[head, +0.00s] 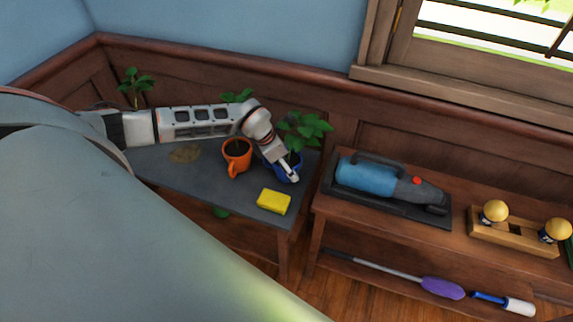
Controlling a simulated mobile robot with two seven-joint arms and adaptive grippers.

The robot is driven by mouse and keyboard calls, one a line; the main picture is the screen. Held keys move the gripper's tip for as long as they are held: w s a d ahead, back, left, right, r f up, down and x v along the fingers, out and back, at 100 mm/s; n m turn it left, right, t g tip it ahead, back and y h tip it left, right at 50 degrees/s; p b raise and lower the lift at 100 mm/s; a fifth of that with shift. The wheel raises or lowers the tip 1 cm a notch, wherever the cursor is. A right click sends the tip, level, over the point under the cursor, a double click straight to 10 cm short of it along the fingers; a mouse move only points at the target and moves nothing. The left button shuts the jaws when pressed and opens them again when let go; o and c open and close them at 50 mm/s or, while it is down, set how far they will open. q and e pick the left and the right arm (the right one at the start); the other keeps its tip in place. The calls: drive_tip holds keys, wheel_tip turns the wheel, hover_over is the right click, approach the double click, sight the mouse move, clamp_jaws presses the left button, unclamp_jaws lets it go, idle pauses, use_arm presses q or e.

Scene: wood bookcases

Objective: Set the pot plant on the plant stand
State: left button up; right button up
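A leafy green plant (305,130) grows in a blue pot (286,173) at the right end of a grey-topped table (222,185). My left arm reaches in from the left, and its gripper (287,170) is at the blue pot, with its fingers over the near side of the rim. I cannot tell whether the fingers are closed on the pot, or whether it rests on the table. No separate plant stand can be made out for certain; the grey-topped table may be it. My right gripper is not in view.
An orange pot (237,154), a yellow sponge (274,201) and a brown patch (186,154) are on the grey top. More foliage (137,82) shows behind my arm. A wooden bench (390,228) at right holds a blue handheld vacuum (365,174) and a wooden holder (512,236).

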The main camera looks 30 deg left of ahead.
use_arm(q)
drive_tip(key=o, duration=1.7)
drive_tip(key=shift+f, duration=0.1)
